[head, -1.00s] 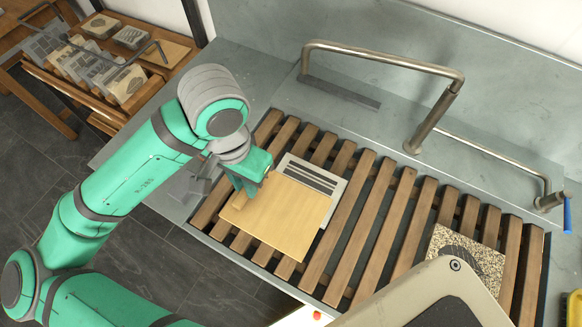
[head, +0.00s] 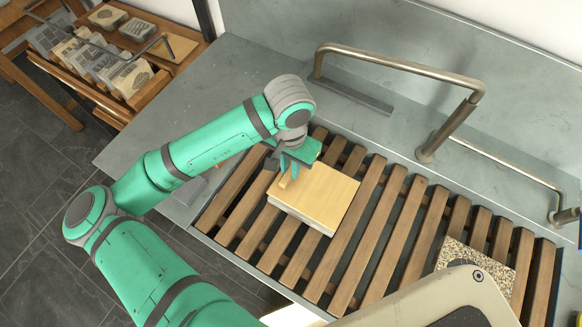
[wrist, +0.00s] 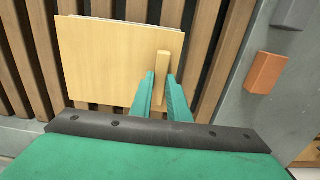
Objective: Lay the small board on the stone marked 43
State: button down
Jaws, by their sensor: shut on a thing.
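The small board (head: 318,194) is a flat square of pale wood with a raised wooden grip bar (wrist: 162,72). My gripper (head: 287,172) is shut on that bar at the board's left side; in the wrist view its fingers (wrist: 160,84) stand on either side of the bar. The board is over a pale stone (head: 300,222) on the slatted rack and covers nearly all of it; only a light edge shows along the front. No number can be read on the stone. I cannot tell whether the board touches it.
The wooden slatted rack (head: 352,245) sits in a grey sink. A speckled stone (head: 453,256) lies at its right, partly behind a pale part in front. A bent metal pipe (head: 400,66) stands behind. An orange-brown block (wrist: 267,72) lies on the ledge. Shelved stones (head: 125,75) are at upper left.

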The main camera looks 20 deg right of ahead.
jog(key=shift+a+f, duration=0.2)
jog(key=shift+f, duration=0.8)
jog(key=shift+s+d+f, duration=0.1)
jog(key=shift+s, duration=0.1)
jog(key=c, duration=1.7)
grip_release()
jog(key=shift+f, duration=0.1)
notch_tip(320, 180, up, 12)
jog(key=shift+r, duration=0.15)
